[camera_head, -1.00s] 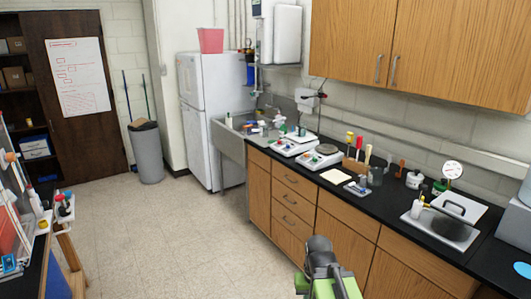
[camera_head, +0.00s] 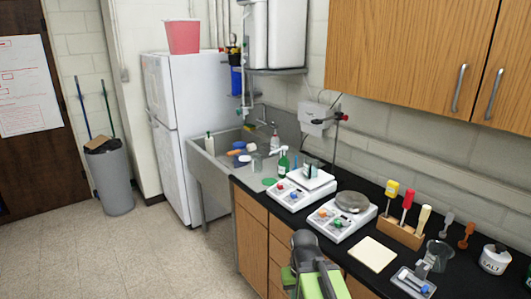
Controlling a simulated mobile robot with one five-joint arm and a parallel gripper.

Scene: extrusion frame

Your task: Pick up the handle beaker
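A clear, greyish beaker (camera_head: 438,255) stands upright on the black counter at the lower right, beside the wooden tool rack. I cannot make out a handle on it. Another clear vessel (camera_head: 257,162) shows by the sink, small and partly hard to see against the metal. My gripper (camera_head: 308,248) is at the bottom centre, in front of the counter's edge and well apart from both vessels. Its grey and green body is seen from behind, and its fingers cannot be made out.
Two hotplates (camera_head: 345,222) stand on the counter, with a green bottle (camera_head: 283,162) behind. A wooden rack (camera_head: 400,232) holds coloured-handled tools. A pale pad (camera_head: 372,254) and a small grey tray (camera_head: 413,283) lie nearer. The floor (camera_head: 165,255) at left is clear.

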